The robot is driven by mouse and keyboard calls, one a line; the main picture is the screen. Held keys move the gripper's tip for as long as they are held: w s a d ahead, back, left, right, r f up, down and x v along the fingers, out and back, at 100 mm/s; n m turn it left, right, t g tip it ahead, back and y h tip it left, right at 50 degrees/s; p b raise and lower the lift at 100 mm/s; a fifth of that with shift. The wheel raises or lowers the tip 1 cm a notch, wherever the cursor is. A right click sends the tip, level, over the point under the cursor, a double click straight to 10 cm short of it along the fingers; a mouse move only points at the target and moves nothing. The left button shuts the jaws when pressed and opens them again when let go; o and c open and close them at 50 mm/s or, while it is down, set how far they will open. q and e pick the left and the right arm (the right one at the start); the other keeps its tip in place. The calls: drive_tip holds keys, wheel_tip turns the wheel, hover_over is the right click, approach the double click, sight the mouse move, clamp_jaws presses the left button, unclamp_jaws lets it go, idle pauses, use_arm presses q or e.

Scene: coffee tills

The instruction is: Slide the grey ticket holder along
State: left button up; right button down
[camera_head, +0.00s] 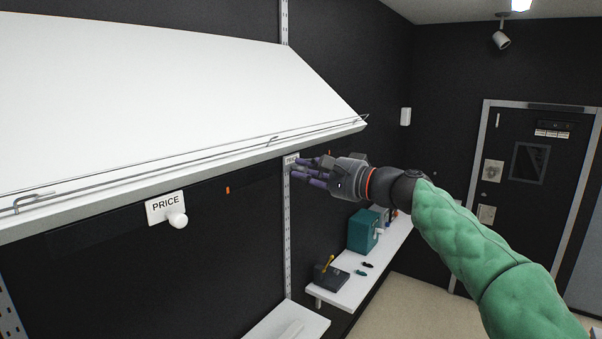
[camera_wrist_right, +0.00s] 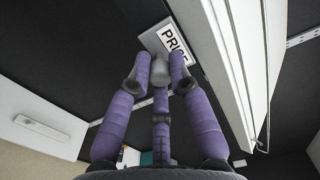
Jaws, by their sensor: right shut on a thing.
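The grey ticket holder shows in the right wrist view as a PRICE plate (camera_wrist_right: 165,40) with a grey knob (camera_wrist_right: 160,70), at the edge of the white shelf. My right gripper (camera_wrist_right: 159,85) has its purple fingers closed around that knob. In the head view the plate (camera_head: 291,159) is small and mostly hidden behind my right gripper (camera_head: 308,172), near the right end of the shelf's front edge. A second PRICE holder with a white knob (camera_head: 177,220) hangs on the same edge further left, with nothing touching it. My left gripper is not in view.
The sloping white shelf (camera_head: 180,90) has a wire rail along its front. A small orange mark (camera_head: 227,190) shows on the dark wall between the holders. A lower shelf (camera_head: 345,292) holds a teal box (camera_head: 362,232) and small items. Room below the front edge is free.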

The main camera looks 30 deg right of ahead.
drive_tip(key=shift+w+d+p, duration=0.2)
drive_tip(key=shift+w+d, duration=0.15)
drive_tip(key=shift+d, duration=0.5)
drive_tip(key=shift+w+d+p, duration=0.2)
drive_tip(key=shift+w+d, duration=0.15)
drive_tip(key=shift+d, duration=0.5)
drive_tip(key=shift+w+d+p, duration=0.2)
drive_tip(key=shift+w+d, duration=0.15)
drive_tip(key=shift+d, duration=0.5)
drive_tip(key=c, duration=1.1)
unclamp_jaws()
drive_tip(key=shift+d, duration=0.1)
drive_tip(key=shift+o, duration=0.2)
drive_tip(key=shift+s, duration=0.15)
drive_tip(key=v, duration=1.2)
drive_tip(key=shift+f, duration=0.1)
